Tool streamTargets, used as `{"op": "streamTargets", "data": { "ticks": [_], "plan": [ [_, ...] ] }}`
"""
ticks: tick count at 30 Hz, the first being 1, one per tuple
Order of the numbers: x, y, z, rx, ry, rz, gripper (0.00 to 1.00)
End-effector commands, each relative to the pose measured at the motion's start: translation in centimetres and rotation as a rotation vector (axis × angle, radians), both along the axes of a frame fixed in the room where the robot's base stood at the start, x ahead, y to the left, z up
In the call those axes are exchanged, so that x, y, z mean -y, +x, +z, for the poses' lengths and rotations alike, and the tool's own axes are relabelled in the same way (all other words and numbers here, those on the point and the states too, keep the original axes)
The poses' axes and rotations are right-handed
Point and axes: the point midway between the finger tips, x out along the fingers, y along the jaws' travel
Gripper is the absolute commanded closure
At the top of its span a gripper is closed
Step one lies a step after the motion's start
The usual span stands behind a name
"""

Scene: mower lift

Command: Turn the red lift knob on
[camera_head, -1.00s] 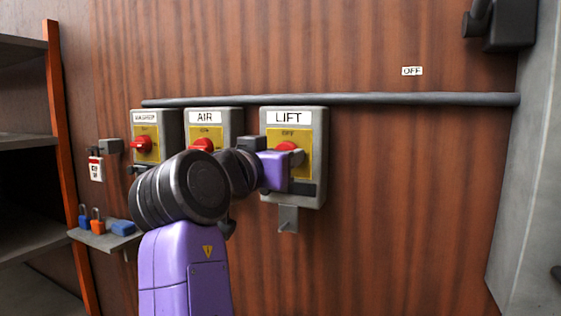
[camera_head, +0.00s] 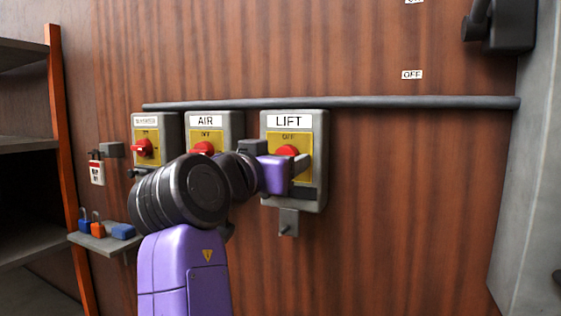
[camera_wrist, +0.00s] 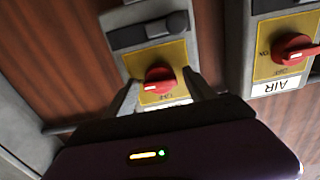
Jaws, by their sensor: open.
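The red lift knob (camera_head: 287,152) sits on a yellow plate on the grey LIFT box (camera_head: 320,122), partly hidden behind my gripper in the head view. In the wrist view the lift knob (camera_wrist: 159,79) shows whole, with a white mark on its left end, and the picture is upside down. My gripper (camera_wrist: 160,97) is open, its two grey fingers on either side of the knob. In the head view my gripper (camera_head: 297,166) is at the front of the LIFT box. I cannot tell whether the fingers touch the knob.
The AIR box (camera_head: 229,127) with its red knob (camera_head: 205,149) is close to the left, and the washer box (camera_head: 171,127) is beyond it. A grey pipe (camera_head: 420,102) runs along the wall. A small shelf (camera_head: 100,241) holds padlocks.

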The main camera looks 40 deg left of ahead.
Motion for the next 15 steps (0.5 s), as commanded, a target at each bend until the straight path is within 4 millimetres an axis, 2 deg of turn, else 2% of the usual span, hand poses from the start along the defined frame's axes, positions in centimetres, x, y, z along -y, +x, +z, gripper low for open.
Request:
{"op": "streamTargets", "data": {
  "ticks": [5, 15],
  "plan": [
    [0.3, -1.7, -0.1, 0.003, 0.001, 0.001, 0.37],
    [1.5, -6.6, -0.1, 0.001, 0.001, 0.002, 0.37]
  ]
}}
